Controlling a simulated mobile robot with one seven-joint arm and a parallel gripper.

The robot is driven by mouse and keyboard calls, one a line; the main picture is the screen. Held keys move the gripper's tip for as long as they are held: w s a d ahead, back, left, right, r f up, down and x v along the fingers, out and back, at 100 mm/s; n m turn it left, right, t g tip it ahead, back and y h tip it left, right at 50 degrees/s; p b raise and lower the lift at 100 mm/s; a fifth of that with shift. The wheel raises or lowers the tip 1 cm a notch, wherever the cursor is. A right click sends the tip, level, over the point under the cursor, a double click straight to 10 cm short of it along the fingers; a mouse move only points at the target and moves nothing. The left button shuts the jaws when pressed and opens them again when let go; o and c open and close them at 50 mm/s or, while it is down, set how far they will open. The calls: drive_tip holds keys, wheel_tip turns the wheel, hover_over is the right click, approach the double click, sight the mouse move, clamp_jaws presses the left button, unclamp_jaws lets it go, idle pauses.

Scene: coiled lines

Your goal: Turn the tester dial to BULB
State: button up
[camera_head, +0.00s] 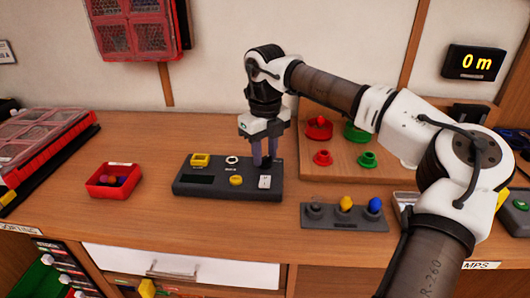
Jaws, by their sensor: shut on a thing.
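The tester (215,189) is a dark flat box on the wooden bench, left of centre. Its top carries a yellow square part, a white ring, a yellow round part and a small white plate. My gripper (264,161) points down over the tester's back right part, with its fingers at the top face. It is shut on the tester dial, which the fingers largely hide. The dial's pointer and the word BULB are too small or covered to read.
A red tray (113,181) with small balls stands to the left. A grey block (345,217) with grey, yellow and blue knobs lies to the right. Red and green pieces sit on a wooden board (345,171) behind it.

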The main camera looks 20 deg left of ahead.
sight(265, 157)
drive_tip(key=shift+m, duration=1.3)
drive_tip(key=o, duration=1)
drive_tip(key=shift+r, duration=0.1)
wheel_tip(265, 157, up, 14)
drive_tip(key=shift+f, duration=0.15)
drive_tip(key=shift+f, duration=0.1)
